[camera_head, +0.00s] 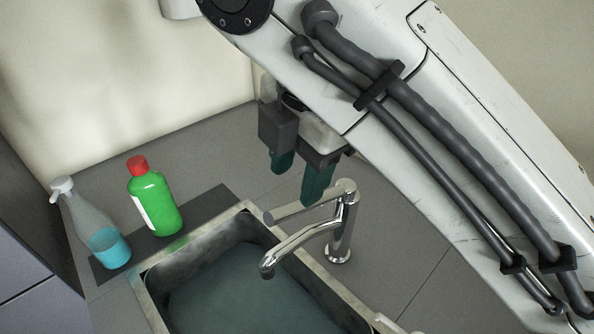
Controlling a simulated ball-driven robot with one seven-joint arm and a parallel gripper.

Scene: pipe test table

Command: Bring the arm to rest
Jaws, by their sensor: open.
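My arm (400,130) crosses the upper right of the head view, its white link running from the top middle down to the lower right. My gripper (298,182) hangs below the arm near the middle, its two dark green fingers apart and pointing down. It is open and nothing shows between the fingers. In the picture the fingertips are just above and behind the chrome faucet (342,225). I cannot tell the exact gap between them. Part of the gripper's upper body is hidden behind the arm link.
A metal sink (158,300) with greenish water is below the faucet. A green bottle with a red cap (157,200) and a clear spray bottle with blue liquid (95,225) stand on a dark mat (208,205) left of the sink. The grey counter (200,150) behind is clear.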

